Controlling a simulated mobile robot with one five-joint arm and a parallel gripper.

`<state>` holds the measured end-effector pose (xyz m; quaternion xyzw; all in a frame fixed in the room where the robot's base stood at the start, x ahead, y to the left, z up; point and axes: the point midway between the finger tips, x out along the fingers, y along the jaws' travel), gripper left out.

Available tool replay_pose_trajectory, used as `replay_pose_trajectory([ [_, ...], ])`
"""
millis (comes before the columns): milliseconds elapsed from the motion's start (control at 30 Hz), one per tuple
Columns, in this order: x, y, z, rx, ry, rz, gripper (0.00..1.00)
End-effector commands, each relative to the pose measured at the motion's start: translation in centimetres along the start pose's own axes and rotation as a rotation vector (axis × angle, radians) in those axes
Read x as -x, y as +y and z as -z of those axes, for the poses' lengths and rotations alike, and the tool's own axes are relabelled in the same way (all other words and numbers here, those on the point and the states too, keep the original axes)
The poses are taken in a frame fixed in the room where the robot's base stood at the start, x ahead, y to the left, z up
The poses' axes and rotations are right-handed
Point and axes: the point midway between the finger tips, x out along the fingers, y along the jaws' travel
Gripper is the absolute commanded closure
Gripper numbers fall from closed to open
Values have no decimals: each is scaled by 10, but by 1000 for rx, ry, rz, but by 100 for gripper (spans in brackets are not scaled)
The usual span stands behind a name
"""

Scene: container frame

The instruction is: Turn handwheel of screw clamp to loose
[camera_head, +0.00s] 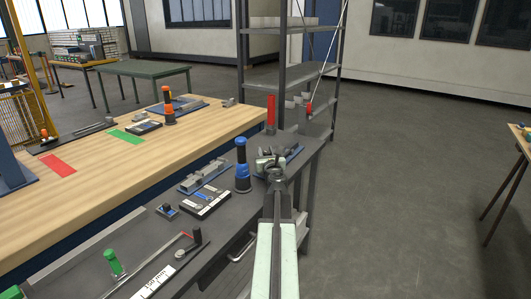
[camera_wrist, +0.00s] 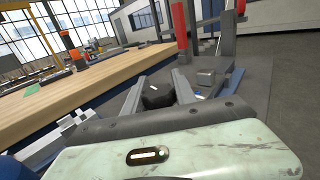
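My gripper (camera_head: 276,171) is at the far end of the dark bench, over a small metal fixture (camera_head: 291,155) on a blue plate. In the wrist view my gripper (camera_wrist: 156,78) has its two grey fingers apart. A dark rounded part (camera_wrist: 158,97) shows between them; it may be the handwheel, but I cannot tell whether the fingers touch it. A grey block (camera_wrist: 205,77) of the fixture stands just right of the fingers. The rest of the screw clamp and any loose marking are hidden or too small to make out.
A blue upright tool (camera_head: 242,165) stands close left of my gripper, and a red cylinder (camera_head: 271,112) stands behind it. Small fixtures (camera_head: 205,177) lie on the dark bench.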

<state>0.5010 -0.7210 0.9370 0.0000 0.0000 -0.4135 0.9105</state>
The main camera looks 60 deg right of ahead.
Motion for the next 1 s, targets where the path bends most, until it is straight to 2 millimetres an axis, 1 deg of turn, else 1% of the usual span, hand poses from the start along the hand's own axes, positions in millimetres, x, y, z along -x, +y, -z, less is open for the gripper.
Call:
replay_pose_trajectory([
  [267,0,0,0,0,0,-13,100],
  [467,0,1,0,0,0,-86,100],
  [667,-1,4,0,0,0,-234,100],
  [1000,1,12,0,0,0,-554,100],
])
